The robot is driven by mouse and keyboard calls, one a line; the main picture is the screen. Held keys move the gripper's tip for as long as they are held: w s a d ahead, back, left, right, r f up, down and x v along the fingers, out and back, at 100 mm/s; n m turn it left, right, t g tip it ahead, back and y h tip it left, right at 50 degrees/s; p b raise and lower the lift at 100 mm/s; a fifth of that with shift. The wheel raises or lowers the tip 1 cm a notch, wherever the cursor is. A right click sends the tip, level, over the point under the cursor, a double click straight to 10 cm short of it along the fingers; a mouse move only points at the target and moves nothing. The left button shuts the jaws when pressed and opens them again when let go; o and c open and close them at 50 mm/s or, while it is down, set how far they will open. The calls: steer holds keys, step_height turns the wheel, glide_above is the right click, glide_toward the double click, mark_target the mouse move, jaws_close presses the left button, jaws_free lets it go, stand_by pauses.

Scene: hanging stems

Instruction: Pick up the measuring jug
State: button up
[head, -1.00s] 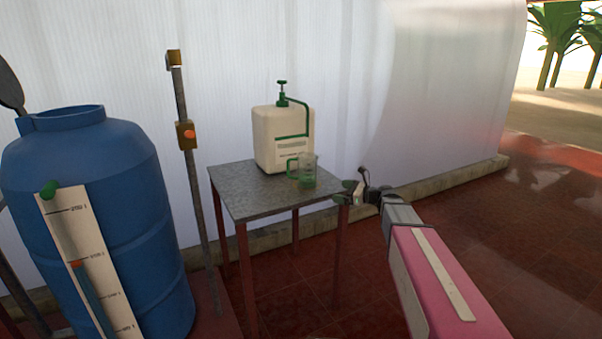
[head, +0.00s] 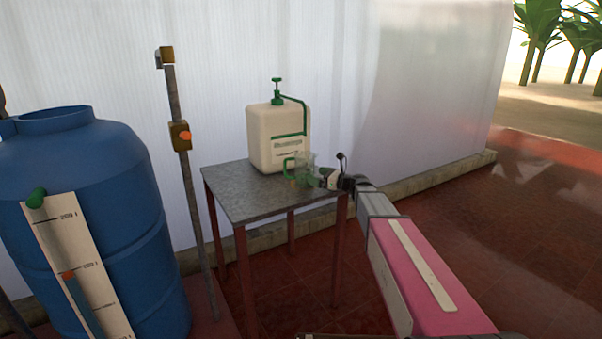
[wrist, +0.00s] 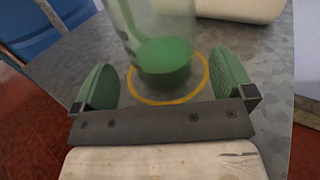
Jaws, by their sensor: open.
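The measuring jug (head: 303,168) is clear with a green handle and stands upright near the right edge of a small metal table (head: 240,199). In the wrist view the jug (wrist: 160,48) shows a green lower part, and a yellow ring surrounds its base. My gripper (head: 314,178) is at the jug's right side. In the wrist view my gripper (wrist: 168,82) is open, with one green pad on each side of the jug's lower part. Both pads look apart from it. The jug's top is cut off in the wrist view.
A cream canister (head: 279,138) with a green pump stands just behind the jug. A blue barrel (head: 100,215) and a metal post (head: 186,175) stand left of the table. A pale translucent wall (head: 400,80) is behind. Red floor on the right is open.

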mark_target(307, 173)
steer(key=shift+x, duration=2.8)
steer(key=c, duration=0.8)
steer(key=shift+r, duration=0.15)
